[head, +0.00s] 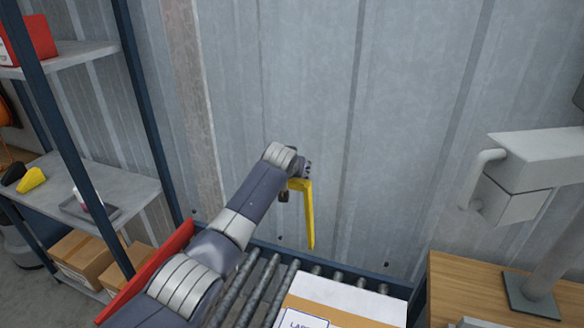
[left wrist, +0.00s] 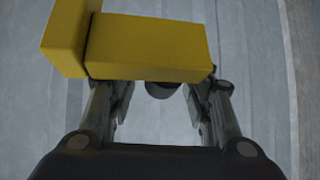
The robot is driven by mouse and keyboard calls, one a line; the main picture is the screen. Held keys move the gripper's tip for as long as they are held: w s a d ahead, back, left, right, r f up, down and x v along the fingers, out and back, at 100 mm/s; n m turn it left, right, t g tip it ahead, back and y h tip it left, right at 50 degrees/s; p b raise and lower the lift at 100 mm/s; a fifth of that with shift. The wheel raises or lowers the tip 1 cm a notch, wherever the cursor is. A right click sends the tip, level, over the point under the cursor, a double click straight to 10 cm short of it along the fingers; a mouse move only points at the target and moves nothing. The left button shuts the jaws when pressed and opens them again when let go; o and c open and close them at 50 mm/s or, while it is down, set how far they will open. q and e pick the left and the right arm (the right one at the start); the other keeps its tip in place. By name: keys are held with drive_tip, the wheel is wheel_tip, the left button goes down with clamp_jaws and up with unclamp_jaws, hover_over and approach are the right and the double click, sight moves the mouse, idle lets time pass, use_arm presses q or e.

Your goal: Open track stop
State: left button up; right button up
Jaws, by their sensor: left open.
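A yellow angled bar (head: 309,215), which looks like the track stop's lever, stands upright in front of the metal wall at the far end of the roller track. In the left wrist view its yellow block (left wrist: 150,47) crosses the top of the picture, over the finger ends. My left gripper (head: 296,182) is at the top of the yellow bar in the head view, partly hidden by its own wrist. In the left wrist view my left gripper (left wrist: 160,98) is open, with a gap between its fingers. Whether they touch the bar I cannot tell. My right gripper is out of view.
A white-topped carton (head: 345,296) sits on the roller track (head: 250,290). A red panel (head: 150,270) runs along the track's left side. A shelf rack (head: 150,125) stands left. A wooden table (head: 470,290) with a grey machine (head: 545,160) stands right.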

use_arm(q)
drive_tip(key=v, duration=1.1)
drive_tip(key=shift+s, duration=0.3)
drive_tip(key=shift+r, duration=0.15)
